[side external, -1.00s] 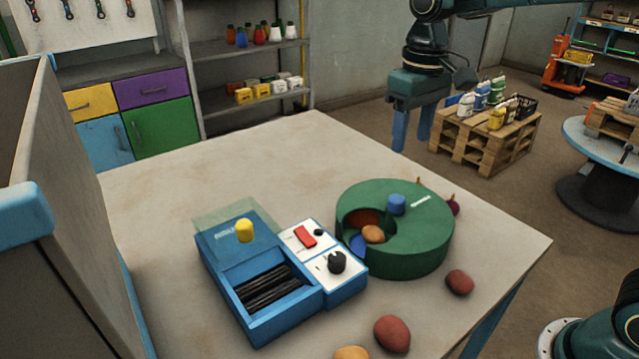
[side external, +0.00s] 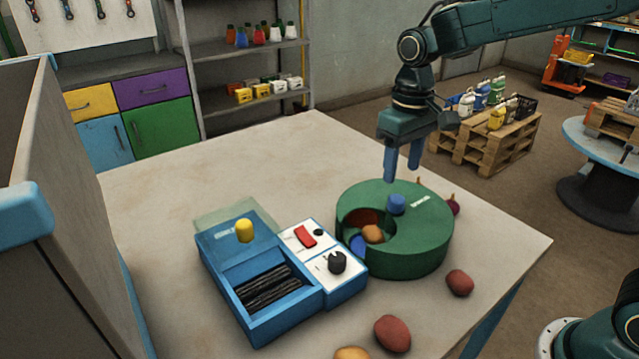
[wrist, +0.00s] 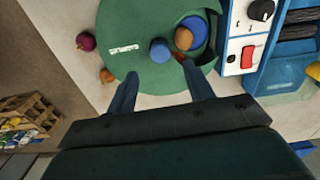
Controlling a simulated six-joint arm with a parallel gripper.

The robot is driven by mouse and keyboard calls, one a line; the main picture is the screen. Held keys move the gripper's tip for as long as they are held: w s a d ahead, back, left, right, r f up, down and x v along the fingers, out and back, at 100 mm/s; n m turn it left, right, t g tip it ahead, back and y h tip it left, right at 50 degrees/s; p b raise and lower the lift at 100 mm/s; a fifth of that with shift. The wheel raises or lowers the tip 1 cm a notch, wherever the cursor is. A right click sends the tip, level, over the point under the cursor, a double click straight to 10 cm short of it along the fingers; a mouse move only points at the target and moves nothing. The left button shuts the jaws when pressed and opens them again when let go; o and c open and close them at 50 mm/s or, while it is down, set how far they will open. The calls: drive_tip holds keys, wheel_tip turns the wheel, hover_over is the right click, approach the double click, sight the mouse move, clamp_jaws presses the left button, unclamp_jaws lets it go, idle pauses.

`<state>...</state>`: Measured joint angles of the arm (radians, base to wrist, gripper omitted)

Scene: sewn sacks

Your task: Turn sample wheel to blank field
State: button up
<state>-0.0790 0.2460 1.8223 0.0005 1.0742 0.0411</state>
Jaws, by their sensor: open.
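The sample wheel (side external: 405,245) is a round green drum on the table, with a blue knob (side external: 397,204) on top and a white label mark. An opening in its top shows an orange-brown lump (side external: 373,234) and a blue patch (side external: 357,244). My gripper (side external: 402,178) is open and empty, fingers pointing down, above the wheel's far side and close to the knob. In the wrist view, the knob (wrist: 160,51) lies ahead of and between the fingertips (wrist: 160,82). I cannot tell the exact height gap.
A blue machine (side external: 262,275) with a yellow knob, red switch and black dial stands close left of the wheel. Reddish lumps (side external: 392,333) lie in front and right. A grey bin wall (side external: 60,200) rises at left. The table's back left is clear.

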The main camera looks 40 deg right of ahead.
sight(397, 198)
drive_tip(key=shift+f, duration=3.9)
clamp_jaws()
